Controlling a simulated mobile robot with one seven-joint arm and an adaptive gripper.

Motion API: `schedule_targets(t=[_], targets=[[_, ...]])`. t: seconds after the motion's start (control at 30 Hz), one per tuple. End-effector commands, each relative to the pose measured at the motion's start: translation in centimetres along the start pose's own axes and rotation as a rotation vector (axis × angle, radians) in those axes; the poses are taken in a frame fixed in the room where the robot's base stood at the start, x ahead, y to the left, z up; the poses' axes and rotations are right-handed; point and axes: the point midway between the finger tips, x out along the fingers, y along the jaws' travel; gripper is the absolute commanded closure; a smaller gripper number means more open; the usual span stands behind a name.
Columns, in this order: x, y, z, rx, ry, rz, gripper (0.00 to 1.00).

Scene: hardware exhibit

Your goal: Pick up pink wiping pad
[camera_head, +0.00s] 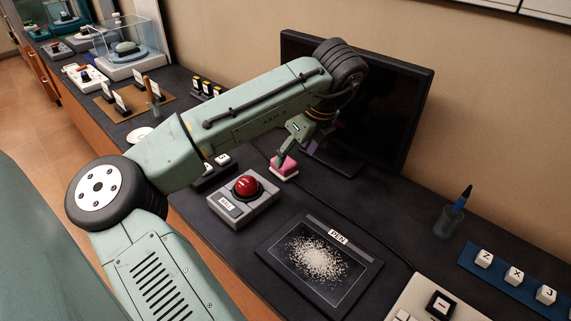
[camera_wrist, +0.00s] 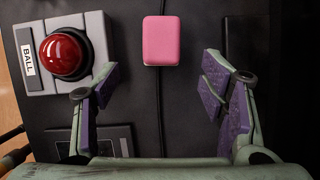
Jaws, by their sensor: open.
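The pink wiping pad (camera_head: 284,166) lies on the dark tabletop in front of the monitor, with a pale layer under its pink part in the head view. In the wrist view the pad (camera_wrist: 162,41) is fully visible at the top centre, beyond the fingertips. My gripper (camera_wrist: 158,80) is open and empty, its purple-padded fingers spread to the left and right of the pad's line. In the head view my gripper (camera_head: 294,140) hangs above and close to the pad. I cannot tell the exact height between them.
A grey box with a red ball (camera_head: 247,187) sits left of the pad. A black monitor (camera_head: 390,95) stands behind. A cable (camera_head: 335,204) runs past the pad. A cup with a pen (camera_head: 449,222) stands right.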

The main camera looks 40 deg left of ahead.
Motion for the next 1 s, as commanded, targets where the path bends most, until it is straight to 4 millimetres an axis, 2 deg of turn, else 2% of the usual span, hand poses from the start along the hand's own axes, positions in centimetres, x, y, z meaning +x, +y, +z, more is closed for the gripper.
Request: schedule_targets(t=[0.23, 0.5, 0.8, 1.0], targets=[[1.9, 0.0, 0.2, 0.000, -0.001, 0.000, 0.35], [5.7, -0.1, 0.5, 0.000, 0.000, -0.001, 0.35], [6.3, -0.1, 0.4, 0.000, -0.001, -0.004, 0.35], [6.2, -0.1, 0.4, 0.000, -0.001, -0.004, 0.48]])
